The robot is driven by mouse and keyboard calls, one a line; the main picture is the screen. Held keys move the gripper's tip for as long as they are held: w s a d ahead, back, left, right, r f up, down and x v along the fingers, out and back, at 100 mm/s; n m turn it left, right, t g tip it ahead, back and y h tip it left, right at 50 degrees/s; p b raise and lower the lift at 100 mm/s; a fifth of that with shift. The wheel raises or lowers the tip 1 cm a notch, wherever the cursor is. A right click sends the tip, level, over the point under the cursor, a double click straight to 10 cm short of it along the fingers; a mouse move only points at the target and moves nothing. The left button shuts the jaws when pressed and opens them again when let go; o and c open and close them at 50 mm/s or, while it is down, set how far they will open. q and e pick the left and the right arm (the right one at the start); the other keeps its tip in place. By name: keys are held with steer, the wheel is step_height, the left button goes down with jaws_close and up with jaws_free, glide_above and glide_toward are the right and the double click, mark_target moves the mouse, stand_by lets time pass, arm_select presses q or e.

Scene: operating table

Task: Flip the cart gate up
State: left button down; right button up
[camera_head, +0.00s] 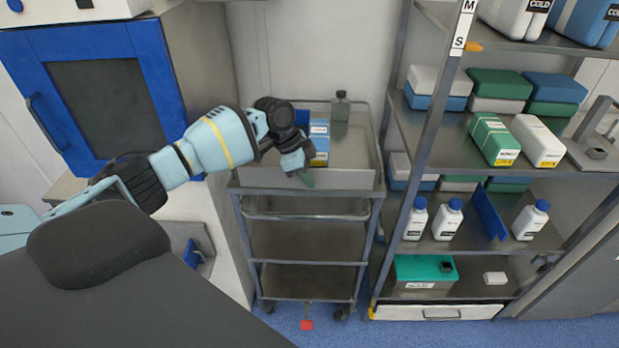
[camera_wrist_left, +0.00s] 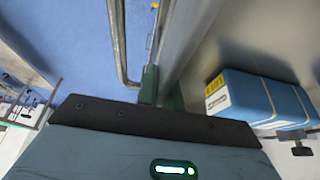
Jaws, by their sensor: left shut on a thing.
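The metal cart (camera_head: 300,236) stands between a blue-doored cabinet and a shelf rack. Its gate (camera_head: 346,180) is the grey panel along the front edge of the top tray. It looks roughly upright in the head view, but I cannot tell its exact tilt. My left gripper (camera_head: 306,178) is over the front edge, shut on the gate. In the left wrist view, the green fingertips (camera_wrist_left: 160,92) are on either side of the grey panel (camera_wrist_left: 190,45). The wrist hides part of the tray. My right gripper is not in view.
A blue and white box (camera_head: 319,141) and a grey bottle (camera_head: 340,106) stand on the top tray behind the gate. The shelf rack (camera_head: 399,150) is close on the right. The cabinet's blue door (camera_head: 160,75) is at the left. The lower cart shelves look empty.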

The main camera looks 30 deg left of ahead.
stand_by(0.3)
arm_select(q)
steer(key=c, duration=1.6)
jaws_free()
steer(key=shift+o, duration=0.2)
steer(key=shift+v, duration=3.9)
steer(key=shift+w+a+f, duration=0.1)
